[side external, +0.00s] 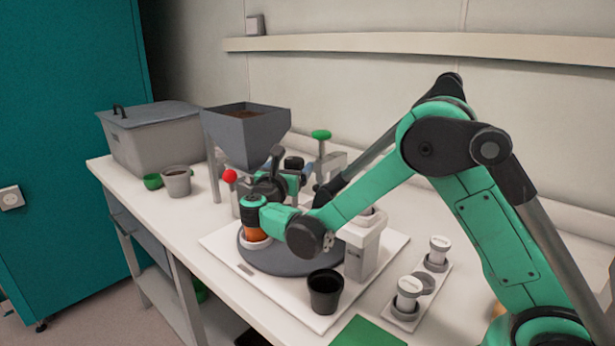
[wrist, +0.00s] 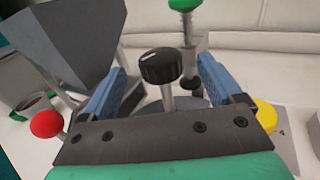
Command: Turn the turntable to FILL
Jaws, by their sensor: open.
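The turntable (side external: 285,262) is a dark grey disc on a white base board (side external: 395,246) in the side view. An orange pot or part (side external: 255,233) shows at its left edge, below my arm. In the wrist view a black knob (wrist: 160,66) with a white line on top stands on a pale post, between the two blue fingers of my gripper (wrist: 158,88). My gripper is open, with a gap on each side of the knob. Any FILL marking is not legible. My arm hides much of the turntable in the side view.
A grey hopper (side external: 245,135) with dark soil stands behind the turntable, near a red ball knob (side external: 229,176) and a green-topped handle (side external: 321,135). A black pot (side external: 325,291) stands at the front. White-capped cylinders (side external: 408,290) are at right. A lidded grey bin (side external: 155,138) is far left.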

